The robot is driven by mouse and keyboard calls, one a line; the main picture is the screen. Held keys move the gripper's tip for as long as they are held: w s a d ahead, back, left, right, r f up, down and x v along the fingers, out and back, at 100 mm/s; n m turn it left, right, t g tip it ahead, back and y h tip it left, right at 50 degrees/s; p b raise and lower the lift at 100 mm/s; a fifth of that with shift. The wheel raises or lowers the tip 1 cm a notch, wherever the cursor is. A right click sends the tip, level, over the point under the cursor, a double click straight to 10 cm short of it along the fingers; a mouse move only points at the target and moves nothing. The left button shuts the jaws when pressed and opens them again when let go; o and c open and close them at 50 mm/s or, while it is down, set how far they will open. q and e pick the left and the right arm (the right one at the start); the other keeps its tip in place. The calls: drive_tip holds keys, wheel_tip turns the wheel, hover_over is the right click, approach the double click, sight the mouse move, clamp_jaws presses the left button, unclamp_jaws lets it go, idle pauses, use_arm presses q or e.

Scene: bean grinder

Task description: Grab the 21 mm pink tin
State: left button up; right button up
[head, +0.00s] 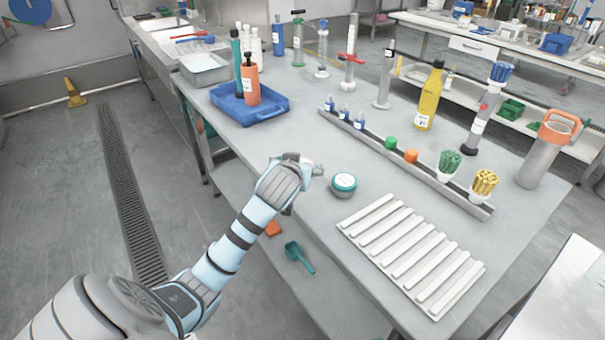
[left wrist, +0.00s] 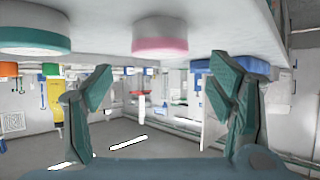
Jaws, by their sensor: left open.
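The pink tin (left wrist: 160,37), a short white round tin with a pink band, shows in the left wrist view. That view looks upside down, with the tabletop along its top. The tin stands ahead of my left gripper (left wrist: 160,88), roughly midway across the gap between its open fingers, and is not held. In the head view I cannot make the pink tin out; my left gripper (head: 314,169) and wrist seem to cover it. A teal-banded tin (head: 344,184) stands just right of the gripper and also shows in the left wrist view (left wrist: 34,39). My right gripper is not in view.
A white slatted rack (head: 412,252) lies at the front right. A long grey rail (head: 405,158) with small bottles and brush pots runs behind. A blue tray (head: 250,108) with an orange bottle (head: 250,83) stands at the back left. The table's left edge is close by my arm.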

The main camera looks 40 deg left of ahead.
use_arm(q)
drive_tip(key=b+x, duration=0.1)
drive_tip(key=x, duration=0.3)
drive_tip(key=shift+f+b, duration=0.3)
drive_tip(key=shift+r, duration=0.1)
drive_tip(key=c, duration=1.3)
drive_tip(key=shift+o, duration=0.2)
